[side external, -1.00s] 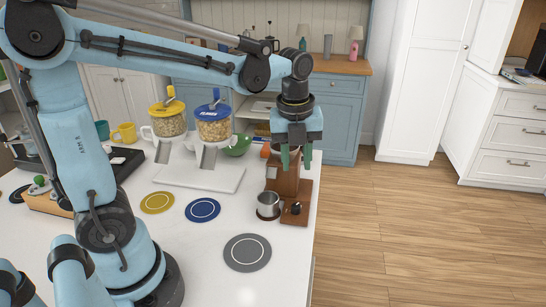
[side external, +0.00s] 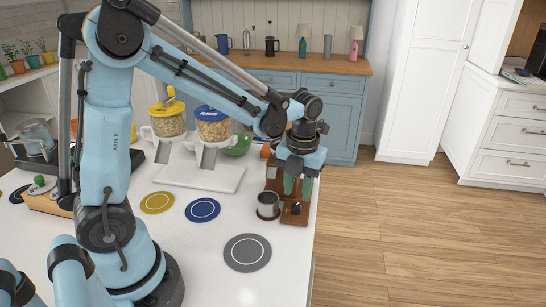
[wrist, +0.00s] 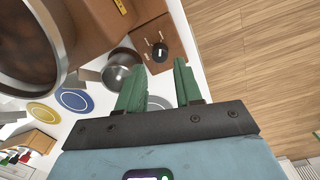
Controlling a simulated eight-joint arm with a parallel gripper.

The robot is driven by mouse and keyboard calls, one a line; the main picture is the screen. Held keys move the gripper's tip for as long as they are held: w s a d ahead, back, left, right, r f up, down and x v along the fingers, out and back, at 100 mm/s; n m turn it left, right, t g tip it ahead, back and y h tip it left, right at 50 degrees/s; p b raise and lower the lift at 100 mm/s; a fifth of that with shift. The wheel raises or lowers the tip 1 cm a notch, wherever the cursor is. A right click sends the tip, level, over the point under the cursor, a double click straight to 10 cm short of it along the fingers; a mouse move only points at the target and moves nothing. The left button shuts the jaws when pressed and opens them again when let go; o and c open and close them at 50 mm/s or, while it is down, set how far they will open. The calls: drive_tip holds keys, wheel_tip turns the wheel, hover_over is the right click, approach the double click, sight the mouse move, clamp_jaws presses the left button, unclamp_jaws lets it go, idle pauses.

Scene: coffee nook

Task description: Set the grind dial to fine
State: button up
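The brown coffee grinder (side external: 272,180) stands near the counter's right edge. Its black grind dial (side external: 296,208) sits on the low brown base at the front; it also shows in the wrist view (wrist: 160,52) with a pale mark on it and small marks around it. I cannot read its setting. My gripper (side external: 298,187) is tilted, its green fingers pointing down just above the dial. In the wrist view its fingers (wrist: 158,75) are apart with nothing between them, and the dial lies just beyond their tips. The grinder body is partly hidden by my gripper.
A metal cup (side external: 268,205) stands close left of the dial. Grey (side external: 247,253), blue (side external: 202,210) and yellow (side external: 157,203) round mats lie on the counter. Two bean dispensers (side external: 213,124) (side external: 168,118) stand behind. Open floor lies to the right.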

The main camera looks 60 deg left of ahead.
sight(296, 205)
drive_tip(key=shift+a+f, duration=0.1)
drive_tip(key=shift+f, duration=2.15)
drive_tip(key=shift+c, duration=0.2)
